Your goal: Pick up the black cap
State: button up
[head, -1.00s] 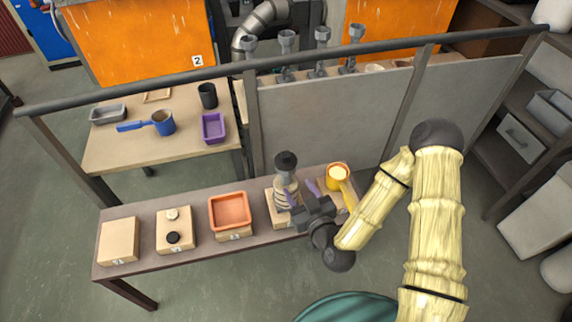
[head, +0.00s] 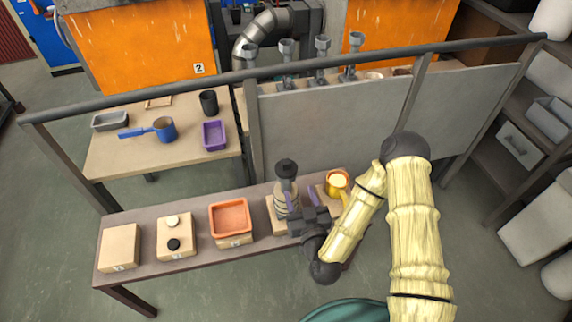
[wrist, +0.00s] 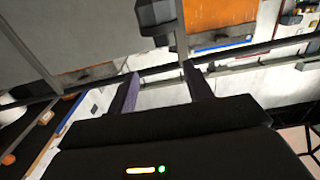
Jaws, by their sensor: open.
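A small round black cap (head: 174,244) lies on a light wooden block at the left of the bench, in front of a cream round piece (head: 172,221). A tall striped bottle-like piece (head: 286,190) also has a black top (head: 286,168). My gripper (head: 297,196) is open, its purple fingers low beside the tall piece, well right of the small black cap. In the wrist view, a dark faceted part (wrist: 157,20) shows above and beyond my open fingers (wrist: 162,72), with nothing visible between their tips. I cannot tell whether the fingers touch the tall piece.
An orange tray (head: 230,203) sits left of the tall piece, and a yellow cup (head: 337,182) stands to its right. A bare block (head: 119,247) is at the bench's left end. A long rail (head: 130,97) and grey panel (head: 335,135) stand behind the bench.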

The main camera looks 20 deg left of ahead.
aim_at(289, 164)
jog(key=p+x, duration=0.1)
jog(key=x, duration=0.9)
jog(key=shift+r+p, duration=0.1)
jog(key=shift+p, duration=0.3)
jog(key=shift+w, duration=0.1)
jog(key=shift+p+x, duration=0.65)
jog(key=shift+x, duration=1.95)
jog(key=shift+a, duration=0.15)
jog(key=shift+c, duration=0.4)
jog(key=c, duration=1)
